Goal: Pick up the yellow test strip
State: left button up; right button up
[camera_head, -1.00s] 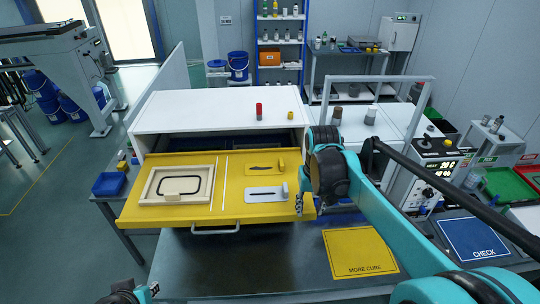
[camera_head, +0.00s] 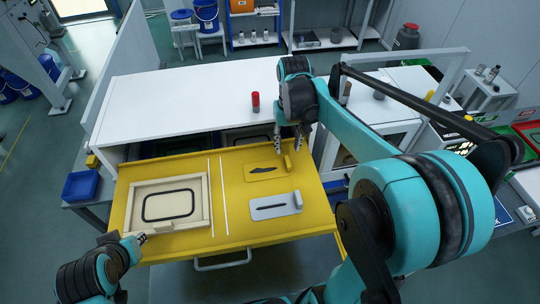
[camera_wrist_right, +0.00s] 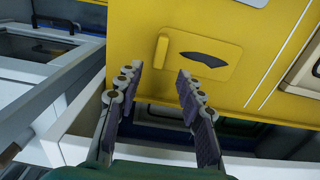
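The yellow test strip (camera_head: 266,173) lies flat on the yellow pull-out panel (camera_head: 236,228), with a dark pointed-oval mark and a raised yellow tab (camera_head: 287,162) at its right end. In the right wrist view the strip (camera_wrist_right: 216,74) and its tab (camera_wrist_right: 161,52) lie ahead of the fingertips. My right gripper (camera_head: 289,146) is open and empty, above the panel's far edge, just beyond the tab; its spread fingers (camera_wrist_right: 160,80) show clearly in the wrist view. My left gripper (camera_head: 141,238) is over the panel's front left corner; its finger gap is unclear.
A grey strip (camera_head: 276,206) with a similar tab lies in front of the yellow one. A wooden frame (camera_head: 205,208) with a black loop sits left. Behind the panel are an open recess and a white top (camera_head: 190,100) with a red-capped bottle (camera_head: 255,102).

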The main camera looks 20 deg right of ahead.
aim_at(288, 161)
jog(key=f, duration=0.6)
jog(key=shift+s+a+f, duration=0.1)
jog(key=shift+s+f, duration=0.25)
jog(key=shift+s, duration=0.05)
jog(key=shift+s+f, duration=0.15)
jog(key=shift+f, duration=0.05)
grip_shut()
